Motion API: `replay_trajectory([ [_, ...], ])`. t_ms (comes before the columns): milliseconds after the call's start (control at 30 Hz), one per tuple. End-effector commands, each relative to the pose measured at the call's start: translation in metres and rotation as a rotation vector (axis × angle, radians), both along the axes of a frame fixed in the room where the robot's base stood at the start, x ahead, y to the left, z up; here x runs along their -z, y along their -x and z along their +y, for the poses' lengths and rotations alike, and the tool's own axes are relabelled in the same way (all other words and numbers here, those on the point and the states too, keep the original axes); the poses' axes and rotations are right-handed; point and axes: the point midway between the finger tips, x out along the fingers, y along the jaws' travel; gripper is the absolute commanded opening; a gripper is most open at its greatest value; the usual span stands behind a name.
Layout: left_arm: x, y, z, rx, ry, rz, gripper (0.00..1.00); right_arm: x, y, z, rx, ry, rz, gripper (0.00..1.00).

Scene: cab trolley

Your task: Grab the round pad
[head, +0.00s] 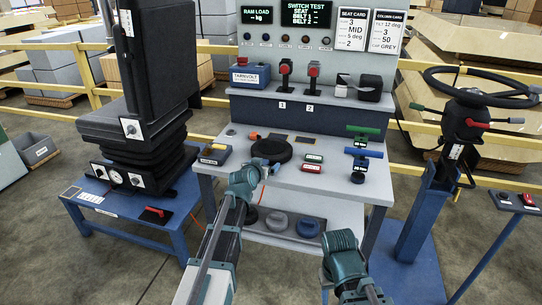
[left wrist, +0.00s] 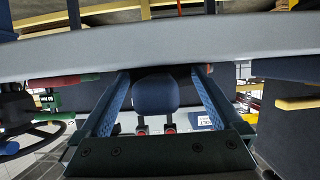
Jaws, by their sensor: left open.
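A flat black round disc (head: 272,149), the likeliest round pad on the bench top, lies left of the middle. Grey (head: 276,221) and blue-grey (head: 308,228) round pieces sit on the shelf below. My right gripper is not clearly shown; part of my right arm is at the bottom of the head view.
Two red-topped joysticks (head: 285,74) stand behind. A black seat (head: 140,80) is at left and a steering wheel (head: 480,87) at right. The front right of the bench is clear.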

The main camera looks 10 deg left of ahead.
Motion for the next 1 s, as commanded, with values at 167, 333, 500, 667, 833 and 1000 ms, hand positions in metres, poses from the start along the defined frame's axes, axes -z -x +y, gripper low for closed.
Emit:
replay_trajectory([
  [167,-0.0007,0.0009,-0.0001,0.0,0.001,0.0,0.96,-0.0007,0.0,-0.0001,0.0,0.0,0.0,0.5],
  [333,-0.0008,0.0009,0.0,0.0,0.001,0.0,0.66,-0.0007,0.0,-0.0001,0.0,0.0,0.0,0.5],
  [500,-0.0008,0.0006,0.0,0.0,0.001,0.0,0.35,-0.0007,0.0,-0.0001,0.0,0.0,0.0,0.5],
  [667,-0.0008,0.0005,0.0,0.0,0.001,0.0,0.06,-0.0007,0.0,-0.0001,0.0,0.0,0.0,0.5],
  [833,-0.0006,0.0005,0.0001,0.0,0.001,0.0,0.0,-0.0006,0.0,-0.0001,0.0,0.0,0.0,0.5],
  [1000,-0.0006,0.0005,0.0002,0.0,0.001,0.0,0.0,-0.0006,0.0,-0.0001,0.0,0.0,0.0,0.5],
])
